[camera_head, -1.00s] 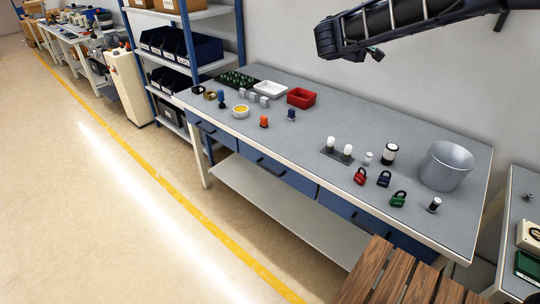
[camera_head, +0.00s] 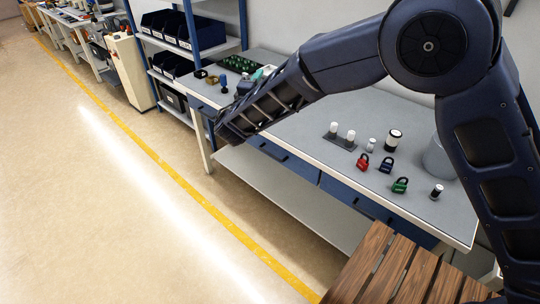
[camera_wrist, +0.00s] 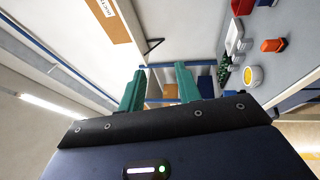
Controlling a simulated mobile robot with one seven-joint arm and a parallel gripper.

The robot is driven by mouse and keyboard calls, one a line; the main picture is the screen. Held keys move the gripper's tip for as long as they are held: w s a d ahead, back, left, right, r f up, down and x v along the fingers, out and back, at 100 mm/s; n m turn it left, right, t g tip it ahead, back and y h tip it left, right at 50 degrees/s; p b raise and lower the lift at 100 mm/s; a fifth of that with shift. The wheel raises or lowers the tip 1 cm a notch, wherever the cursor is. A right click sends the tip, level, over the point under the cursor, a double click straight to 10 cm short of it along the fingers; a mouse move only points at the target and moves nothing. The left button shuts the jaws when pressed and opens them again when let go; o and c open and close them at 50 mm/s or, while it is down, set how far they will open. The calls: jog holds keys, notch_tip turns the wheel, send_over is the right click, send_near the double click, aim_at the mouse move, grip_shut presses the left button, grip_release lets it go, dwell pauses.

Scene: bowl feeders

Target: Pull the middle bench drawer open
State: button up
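The bench (camera_head: 300,135) has blue drawer fronts along its front edge. The middle drawer (camera_head: 296,165) looks shut, its front flush with the bench, and its dark handle (camera_head: 272,152) shows just right of my forearm. My arm crosses in front of the bench's left half and hides part of the drawer row. In the wrist view my gripper (camera_wrist: 160,88) shows two teal fingers set apart with nothing between them. They point along the bench toward the shelves and touch no drawer.
Red, blue and green padlocks (camera_head: 386,165), white-topped cylinders and a grey bucket (camera_head: 437,160) stand on the right of the bench top. A wooden slatted surface (camera_head: 390,272) is at the front. Shelves (camera_head: 215,48) stand at the left. The floor before the bench is clear.

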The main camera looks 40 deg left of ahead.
send_near(270, 154)
jog(key=x, duration=1)
jog(key=shift+w+a+f, duration=0.15)
jog(key=shift+f, duration=0.15)
jog(key=shift+c, duration=0.4)
grip_shut()
